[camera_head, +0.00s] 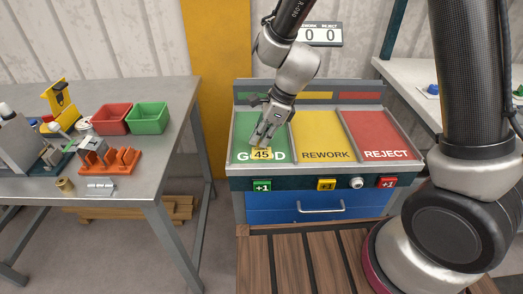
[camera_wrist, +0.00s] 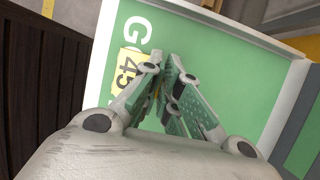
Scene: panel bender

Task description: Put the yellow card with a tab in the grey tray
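The yellow card (camera_head: 261,154) bears the number 45 and covers part of the word GOOD on the green panel (camera_head: 243,128). My gripper (camera_head: 264,136) points down at it from above. In the wrist view the card (camera_wrist: 130,68) shows left of my fingertips (camera_wrist: 162,66), which are drawn close together at its right edge. They look shut on its tab, though the tab itself is hidden between them. I cannot tell whether the card touches the panel. The green panel lies in a grey-rimmed tray (camera_head: 233,135); I make out no separate grey tray.
Yellow REWORK (camera_head: 320,125) and red REJECT (camera_head: 375,128) panels lie to the right, behind low dividers. Buttons (camera_head: 326,184) line the front edge. The left table holds a red bin (camera_head: 112,118), a green bin (camera_head: 148,117) and an orange fixture (camera_head: 112,160). Its front right part is clear.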

